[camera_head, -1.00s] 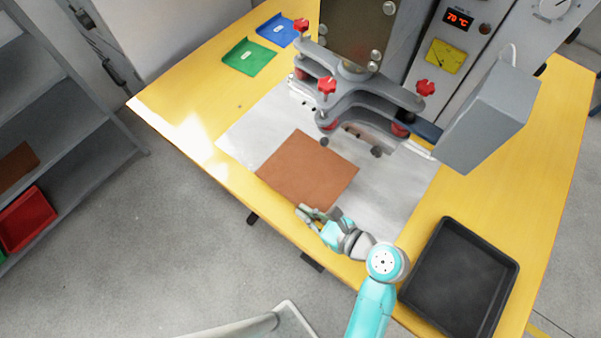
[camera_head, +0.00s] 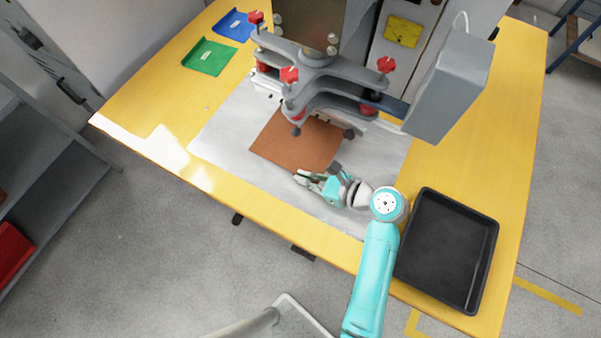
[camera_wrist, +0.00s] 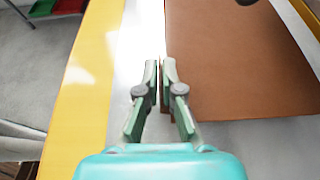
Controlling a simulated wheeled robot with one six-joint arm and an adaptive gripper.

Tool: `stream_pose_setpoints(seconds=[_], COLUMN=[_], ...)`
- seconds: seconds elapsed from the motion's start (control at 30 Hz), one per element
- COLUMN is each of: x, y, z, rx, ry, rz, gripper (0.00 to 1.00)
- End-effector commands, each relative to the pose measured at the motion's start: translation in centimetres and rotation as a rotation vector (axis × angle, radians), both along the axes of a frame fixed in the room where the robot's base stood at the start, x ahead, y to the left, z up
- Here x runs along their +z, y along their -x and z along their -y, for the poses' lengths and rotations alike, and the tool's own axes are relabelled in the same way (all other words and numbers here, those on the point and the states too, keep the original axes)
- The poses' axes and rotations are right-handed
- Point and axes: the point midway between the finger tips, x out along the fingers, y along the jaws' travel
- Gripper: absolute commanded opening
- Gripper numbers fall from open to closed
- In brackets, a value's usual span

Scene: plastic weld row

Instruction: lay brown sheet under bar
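The brown sheet (camera_head: 292,142) lies on the pale metal plate (camera_head: 222,140). Its far part reaches beneath the grey bar assembly (camera_head: 335,92) with red knobs, which hides some of the far edge. How far it extends under the bar cannot be seen. My gripper (camera_head: 305,177) is at the near edge of the sheet. In the wrist view, the fingers of my gripper (camera_wrist: 164,72) are close together with a thin brown edge between them, and the sheet (camera_wrist: 240,65) spreads to the right.
A black tray (camera_head: 490,235) stands on the yellow table (camera_head: 460,150) right of my arm. A green tray (camera_head: 208,57) and a blue tray (camera_head: 234,25) lie at the back left. A grey box (camera_head: 447,85) juts out right of the bar.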

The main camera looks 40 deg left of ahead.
Motion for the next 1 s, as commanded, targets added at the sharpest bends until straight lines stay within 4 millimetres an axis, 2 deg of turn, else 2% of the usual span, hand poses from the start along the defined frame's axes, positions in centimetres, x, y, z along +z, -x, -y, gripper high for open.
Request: stream_pose_setpoints(seconds=[0.17,0.5,1.0], x=[0.0,-2.0,-2.2], y=[-1.6,-1.4,-1.4], z=[-0.3,-0.3,-0.3], rx=[-0.001,0.001,0.0], ry=[0.0,0.0,-0.001], rz=[0.0,0.0,0.001], gripper=[0.0,0.0,0.0])
